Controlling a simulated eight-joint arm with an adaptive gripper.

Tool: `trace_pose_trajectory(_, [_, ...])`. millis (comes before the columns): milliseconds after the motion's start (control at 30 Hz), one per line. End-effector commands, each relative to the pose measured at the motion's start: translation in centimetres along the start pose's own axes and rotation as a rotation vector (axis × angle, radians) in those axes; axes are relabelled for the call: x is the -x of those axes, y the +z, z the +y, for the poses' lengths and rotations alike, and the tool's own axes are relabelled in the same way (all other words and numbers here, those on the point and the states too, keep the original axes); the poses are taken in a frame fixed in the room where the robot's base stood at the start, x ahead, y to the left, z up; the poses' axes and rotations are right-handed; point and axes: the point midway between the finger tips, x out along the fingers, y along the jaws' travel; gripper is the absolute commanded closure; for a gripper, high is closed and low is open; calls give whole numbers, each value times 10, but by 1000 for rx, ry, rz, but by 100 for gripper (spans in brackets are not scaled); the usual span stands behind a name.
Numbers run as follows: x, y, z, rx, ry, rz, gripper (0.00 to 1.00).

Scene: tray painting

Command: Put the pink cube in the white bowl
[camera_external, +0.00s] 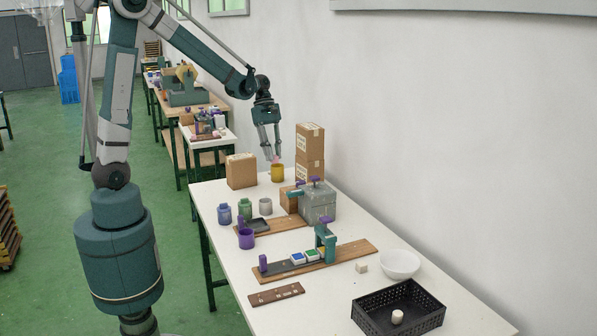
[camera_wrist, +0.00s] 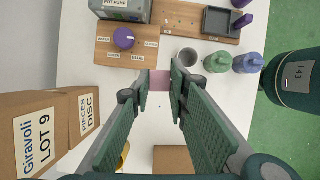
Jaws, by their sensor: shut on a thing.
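My gripper (camera_external: 273,152) is shut on the pink cube (camera_external: 276,159), above the far end of the white table. In the external view the cube is a small pink patch at the fingertips, just over a yellow cup. In the wrist view the pink cube (camera_wrist: 160,80) sits between the tips of my gripper (camera_wrist: 160,84). The white bowl (camera_external: 400,264) stands at the near right of the table, far from my gripper. It looks empty and does not show in the wrist view.
The yellow cup (camera_external: 278,174) and cardboard boxes (camera_external: 241,171) stand near my gripper. A grey pump box (camera_external: 318,206), a green stand (camera_external: 326,240) and several bottles and cups lie between it and the bowl. A light block (camera_external: 361,267) and black crate (camera_external: 372,322) are near the bowl.

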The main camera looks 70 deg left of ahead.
Motion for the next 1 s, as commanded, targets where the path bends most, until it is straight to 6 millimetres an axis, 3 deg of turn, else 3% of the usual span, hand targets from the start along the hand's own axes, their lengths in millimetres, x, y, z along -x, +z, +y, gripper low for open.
trace_pose_trajectory(367, [-16, 52, 42, -13, -6, 8, 90])
trace_pose_trajectory(1000, [-74, 209, 122, -39, -16, 20, 90])
